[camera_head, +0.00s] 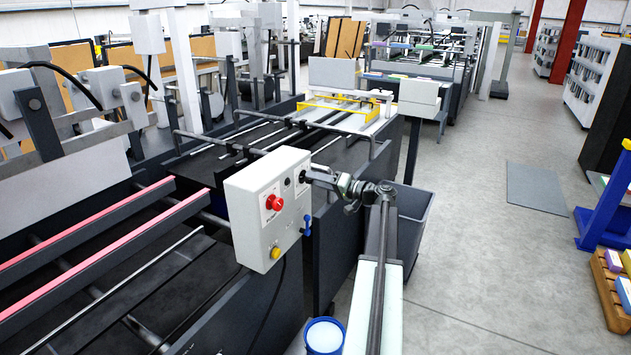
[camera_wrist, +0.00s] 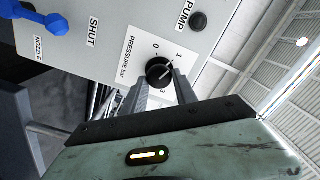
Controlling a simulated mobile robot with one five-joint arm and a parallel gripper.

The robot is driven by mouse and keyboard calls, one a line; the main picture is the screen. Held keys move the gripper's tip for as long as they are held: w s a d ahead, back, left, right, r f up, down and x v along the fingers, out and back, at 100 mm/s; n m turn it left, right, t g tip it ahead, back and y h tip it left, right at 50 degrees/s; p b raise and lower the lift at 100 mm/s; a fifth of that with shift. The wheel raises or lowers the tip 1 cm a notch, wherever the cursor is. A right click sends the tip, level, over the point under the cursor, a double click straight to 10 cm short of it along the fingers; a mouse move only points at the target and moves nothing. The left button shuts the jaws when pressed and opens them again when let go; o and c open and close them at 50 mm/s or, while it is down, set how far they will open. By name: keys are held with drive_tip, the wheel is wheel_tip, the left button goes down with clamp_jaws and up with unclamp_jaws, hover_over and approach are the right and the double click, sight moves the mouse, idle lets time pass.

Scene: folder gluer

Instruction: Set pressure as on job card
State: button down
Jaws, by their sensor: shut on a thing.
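A grey control box (camera_head: 268,205) stands on the machine's side. A pale mark on the knob points up and right, roughly toward the 1; the exact value cannot be told. My gripper (camera_wrist: 162,84) has its two fingers shut on the knob, one at each side. It also shows at the box's right face in the head view (camera_head: 308,177). I cannot make out a job card.
The box also carries a red button (camera_head: 274,202), a yellow button (camera_head: 275,253) and a blue lever (camera_head: 307,225). The lever shows beside "SHUT" and "NOZZLE" in the wrist view (camera_wrist: 40,20). A dark bin (camera_head: 413,215) and a blue-rimmed bucket (camera_head: 324,336) stand near my arm.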

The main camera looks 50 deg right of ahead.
drive_tip(key=shift+m, duration=0.5)
drive_tip(key=c, duration=1)
unclamp_jaws()
drive_tip(key=v, duration=0.8)
drive_tip(key=shift+a+f, duration=0.1)
